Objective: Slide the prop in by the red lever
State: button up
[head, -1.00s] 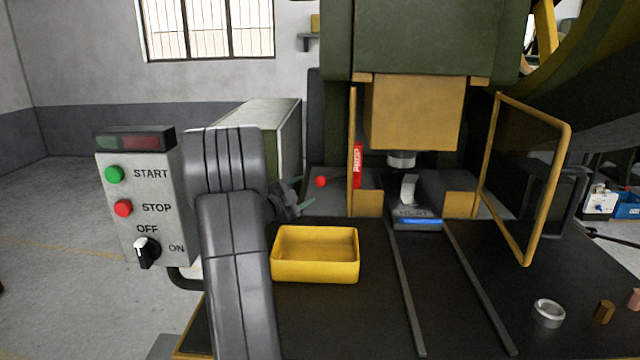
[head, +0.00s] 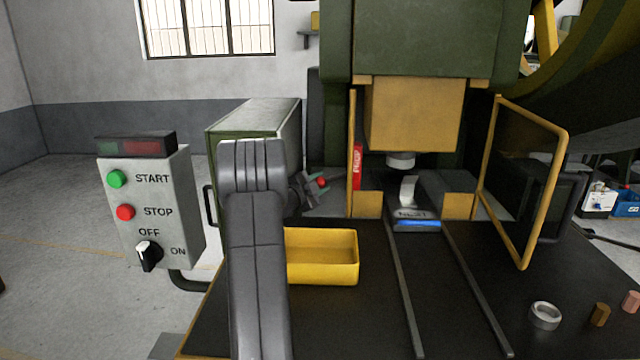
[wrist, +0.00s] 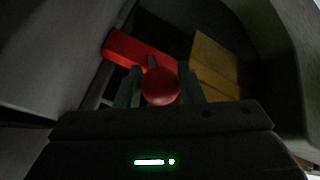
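The red prop (head: 357,167), lettered PROP, stands upright beside the yellow post left of the press ram. In the wrist view it is the red bar (wrist: 138,50) behind the knob. The red lever's round knob (head: 321,181) sits just left of the prop. In the wrist view the knob (wrist: 160,86) lies between my two greenish fingers, with almost no gap on either side. My gripper (head: 320,180) reaches in from the left with its fingers around the knob. I cannot tell whether they press on it.
A yellow bin (head: 322,270) stands below my gripper. The press ram (head: 413,115) hangs over the die, with a blue-edged plate (head: 417,224) below. A yellow-framed guard (head: 530,185) stands open at right. A control box (head: 150,205) is at left. A metal ring (head: 545,315) lies front right.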

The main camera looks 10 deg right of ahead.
grip_shut()
jog(key=d, duration=0.1)
jog(key=s+d, duration=0.1)
jog(key=d, duration=0.3)
jog(key=shift+s+d+b, duration=0.1)
jog(key=shift+s+b, duration=0.2)
jog(key=shift+b, duration=0.05)
jog(key=shift+o, duration=2.1)
grip_release()
jog(key=shift+o, duration=0.4)
jog(key=shift+d, duration=0.15)
